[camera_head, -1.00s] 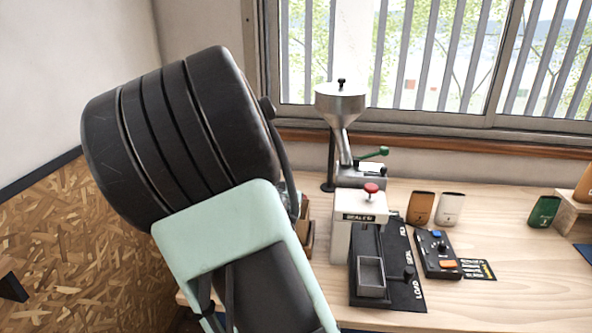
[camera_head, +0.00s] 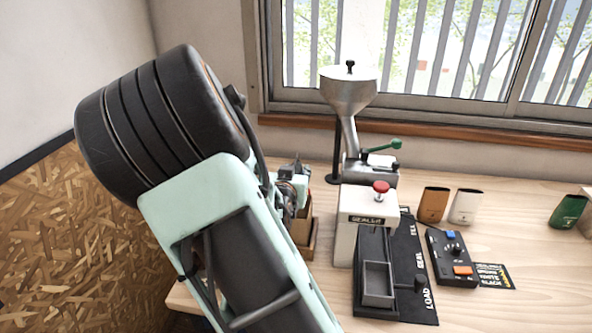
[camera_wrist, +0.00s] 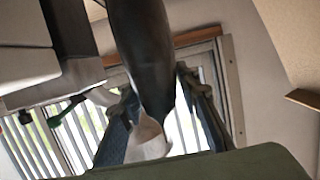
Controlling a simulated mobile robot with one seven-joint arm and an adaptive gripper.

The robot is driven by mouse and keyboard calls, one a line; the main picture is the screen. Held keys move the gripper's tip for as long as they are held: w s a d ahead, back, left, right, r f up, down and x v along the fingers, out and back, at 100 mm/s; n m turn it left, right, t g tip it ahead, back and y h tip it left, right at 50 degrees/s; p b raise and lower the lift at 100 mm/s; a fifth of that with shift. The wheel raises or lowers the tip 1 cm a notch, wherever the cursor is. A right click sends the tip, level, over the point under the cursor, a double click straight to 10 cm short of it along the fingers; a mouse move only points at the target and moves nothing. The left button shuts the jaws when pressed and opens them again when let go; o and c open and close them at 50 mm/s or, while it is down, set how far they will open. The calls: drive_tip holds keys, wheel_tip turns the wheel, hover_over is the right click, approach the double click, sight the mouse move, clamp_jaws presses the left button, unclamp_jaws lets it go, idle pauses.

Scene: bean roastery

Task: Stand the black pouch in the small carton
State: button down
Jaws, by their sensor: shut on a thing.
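In the wrist view the black pouch (camera_wrist: 142,50) is between the two fingers of my gripper (camera_wrist: 160,120), which is shut on it. A pale grey patch shows at the pouch's lower end in the picture. In the head view my gripper (camera_head: 288,190) shows partly behind my arm, above a brown box (camera_head: 302,232) left of the sealer. This box seems to be the small carton. My arm hides much of it, and its inside cannot be seen. The pouch cannot be made out in the head view.
The white sealer (camera_head: 362,225) with a red knob stands right of the box. The metal hopper machine (camera_head: 348,95) is behind it. A control box (camera_head: 452,257), an orange pouch (camera_head: 433,204), a white pouch (camera_head: 465,206) and a green pouch (camera_head: 568,212) are further right.

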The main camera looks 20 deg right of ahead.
drive_tip(key=shift+f+b, duration=4.15)
drive_tip(key=shift+f, duration=0.65)
drive_tip(key=c, duration=1.4)
unclamp_jaws()
drive_tip(key=shift+o, duration=1.6)
